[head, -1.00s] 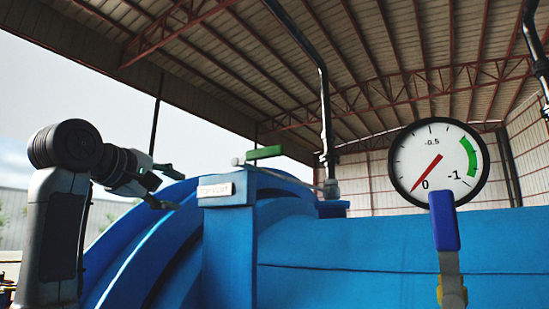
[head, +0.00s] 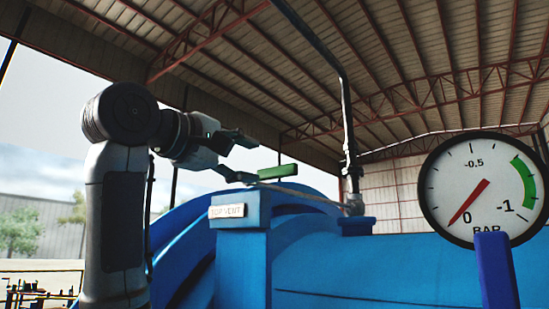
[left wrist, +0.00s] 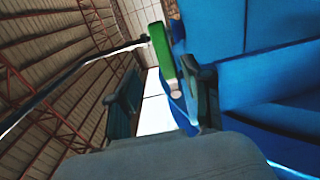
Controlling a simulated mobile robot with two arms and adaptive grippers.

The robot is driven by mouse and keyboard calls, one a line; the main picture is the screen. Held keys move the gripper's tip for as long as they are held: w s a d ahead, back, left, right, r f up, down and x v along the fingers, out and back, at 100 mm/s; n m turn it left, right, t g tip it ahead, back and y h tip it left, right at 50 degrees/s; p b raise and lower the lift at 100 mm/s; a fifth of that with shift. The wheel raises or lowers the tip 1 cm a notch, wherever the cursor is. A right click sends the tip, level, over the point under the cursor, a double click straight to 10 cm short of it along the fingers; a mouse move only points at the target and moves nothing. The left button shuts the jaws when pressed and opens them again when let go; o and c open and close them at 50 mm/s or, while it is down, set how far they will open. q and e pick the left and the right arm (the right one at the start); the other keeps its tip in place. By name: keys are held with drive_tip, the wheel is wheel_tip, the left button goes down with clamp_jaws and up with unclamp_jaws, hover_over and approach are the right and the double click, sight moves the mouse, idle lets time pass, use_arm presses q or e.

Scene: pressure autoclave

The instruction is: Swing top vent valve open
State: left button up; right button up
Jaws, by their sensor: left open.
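The top vent valve has a green lever handle (head: 278,171) above a blue post with a "TOP VENT" plate (head: 227,211). My left gripper (head: 247,159) is open, just left of the green handle, with its lower finger close to the handle's left end. In the left wrist view, the open fingers (left wrist: 161,72) frame the green handle (left wrist: 161,50), which lies nearer the right finger. I cannot tell whether they touch. The valve body is partly hidden behind the post. My right gripper is not in view.
A round pressure gauge (head: 484,188) stands at the right, its red needle near 0. A blue upright handle (head: 496,270) stands in front of it. The big blue vessel (head: 380,265) fills the lower right. A dark vertical pipe (head: 348,130) rises behind the valve.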

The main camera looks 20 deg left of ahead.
sight(276, 172)
use_arm(q)
drive_tip(key=p+x, duration=0.1)
drive_tip(key=x, duration=0.4)
drive_tip(key=shift+w+d+p, duration=0.1)
drive_tip(key=shift+d+p, duration=0.05)
drive_tip(key=shift+p, duration=0.25)
drive_tip(key=x, duration=0.1)
drive_tip(key=p+x, duration=0.1)
drive_tip(key=x, duration=0.2)
drive_tip(key=shift+f+p, duration=0.3)
drive_tip(key=shift+p, duration=0.05)
drive_tip(key=shift+w, duration=0.1)
drive_tip(key=shift+c, duration=1.6)
drive_tip(key=c, duration=0.5)
clamp_jaws()
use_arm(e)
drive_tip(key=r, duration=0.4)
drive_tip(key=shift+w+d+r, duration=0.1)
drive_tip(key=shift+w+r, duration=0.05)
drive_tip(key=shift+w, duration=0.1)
